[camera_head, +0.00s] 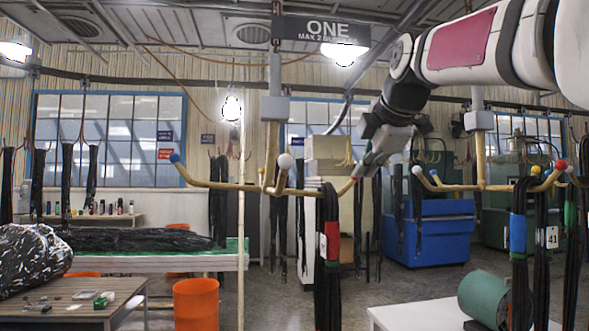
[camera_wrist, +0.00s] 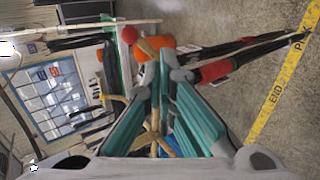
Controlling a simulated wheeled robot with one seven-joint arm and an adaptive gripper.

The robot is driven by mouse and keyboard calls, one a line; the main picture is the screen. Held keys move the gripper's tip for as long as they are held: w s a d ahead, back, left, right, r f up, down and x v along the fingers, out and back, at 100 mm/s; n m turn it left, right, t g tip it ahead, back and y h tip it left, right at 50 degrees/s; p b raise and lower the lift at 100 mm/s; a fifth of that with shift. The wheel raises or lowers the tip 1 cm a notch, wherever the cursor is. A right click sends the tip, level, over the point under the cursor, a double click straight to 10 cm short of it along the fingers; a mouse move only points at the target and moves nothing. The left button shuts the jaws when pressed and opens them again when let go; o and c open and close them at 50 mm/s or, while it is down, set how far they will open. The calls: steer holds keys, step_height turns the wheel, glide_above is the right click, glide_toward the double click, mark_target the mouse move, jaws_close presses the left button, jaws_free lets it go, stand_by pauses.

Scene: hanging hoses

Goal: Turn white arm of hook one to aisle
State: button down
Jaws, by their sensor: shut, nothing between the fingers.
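Hook one hangs under the ONE sign (camera_head: 322,30) on a tan post (camera_head: 271,140) with several tan arms. Its white arm ends in a white ball (camera_head: 284,161) close to the post, seeming to point toward the camera. The blue-tipped arm (camera_head: 215,185) reaches left; another arm (camera_head: 315,191) reaches right to a red tip. My gripper (camera_head: 362,170) is shut and empty at that red end, partly covering it; contact is unclear. The wrist view shows the teal-padded fingers (camera_wrist: 164,78) together near the red ball (camera_wrist: 129,34). I cannot make out the white ball there.
A black hose bundle with a red band (camera_head: 328,240) hangs from the right arm, just below my gripper. Another hook (camera_head: 482,185) with hose bundles stands at right. An orange bin (camera_head: 195,303) and a wooden table (camera_head: 75,292) are at lower left.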

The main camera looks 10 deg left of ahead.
steer(key=shift+s+a+r+p, duration=1)
steer(key=shift+s+r+p, duration=0.85)
steer(key=shift+r+p, duration=2.15)
steer(key=s+d+b, duration=0.1)
steer(key=s+d, duration=0.2)
steer(key=s, duration=0.8)
steer(key=shift+s+d+r, duration=0.15)
steer(key=shift+s+r, duration=0.05)
steer(key=shift+r, duration=0.05)
steer(key=s+d+f+m+g+h, duration=0.1)
steer(key=s+d+f+m, duration=0.2)
steer(key=s+f+m, duration=0.4)
steer(key=s+d+f+m+g+h, duration=0.1)
steer(key=s+d+f+m, duration=0.3)
steer(key=f, duration=1.1)
steer(key=s+d+f+m+g+h, duration=0.1)
steer(key=s+d+f+m+g, duration=0.2)
steer(key=s+f+m, duration=0.7)
steer(key=s+f, duration=0.1)
steer(key=s, duration=0.4)
steer(key=shift+s+d+f, duration=0.2)
steer(key=shift+s+d, duration=0.05)
steer(key=shift+s, duration=0.05)
